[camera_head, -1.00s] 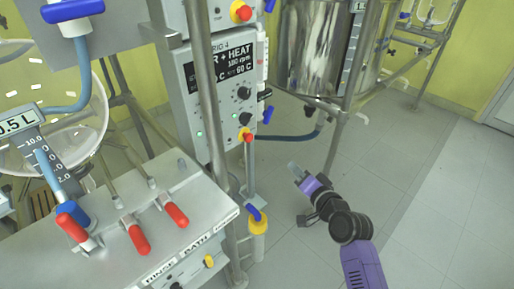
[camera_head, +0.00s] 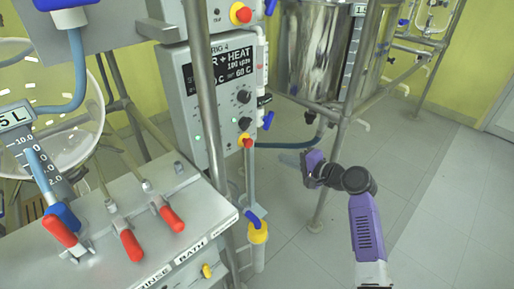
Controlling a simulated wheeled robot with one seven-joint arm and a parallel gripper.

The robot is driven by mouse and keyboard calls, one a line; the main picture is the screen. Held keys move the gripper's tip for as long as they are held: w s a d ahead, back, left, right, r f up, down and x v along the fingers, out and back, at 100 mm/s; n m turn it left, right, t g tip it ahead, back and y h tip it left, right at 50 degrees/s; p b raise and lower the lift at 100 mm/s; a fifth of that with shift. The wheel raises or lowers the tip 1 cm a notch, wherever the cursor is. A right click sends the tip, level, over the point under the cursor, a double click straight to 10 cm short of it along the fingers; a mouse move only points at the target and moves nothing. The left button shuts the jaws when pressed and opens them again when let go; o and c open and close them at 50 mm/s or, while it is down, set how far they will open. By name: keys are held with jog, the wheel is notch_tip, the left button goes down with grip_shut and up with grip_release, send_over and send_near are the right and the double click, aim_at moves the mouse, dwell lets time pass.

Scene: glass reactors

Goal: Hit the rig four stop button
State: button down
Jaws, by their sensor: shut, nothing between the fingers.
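Another red button on yellow (camera_head: 241,13) sits on a box above. Red-handled valves (camera_head: 131,245) are on the bench at lower left. A steel vessel (camera_head: 312,55) stands behind. The floor at right is clear.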

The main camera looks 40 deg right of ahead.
jog(key=b, duration=0.3)
send_near(251, 145)
jog(key=x, duration=0.5)
jog(key=shift+w+a+f, duration=0.1)
jog(key=shift+w+f, duration=0.05)
jog(key=shift+f, duration=0.1)
jog(key=shift+w+r, duration=0.1)
jog(key=shift+w, duration=0.45)
jog(key=shift+w, duration=0.1)
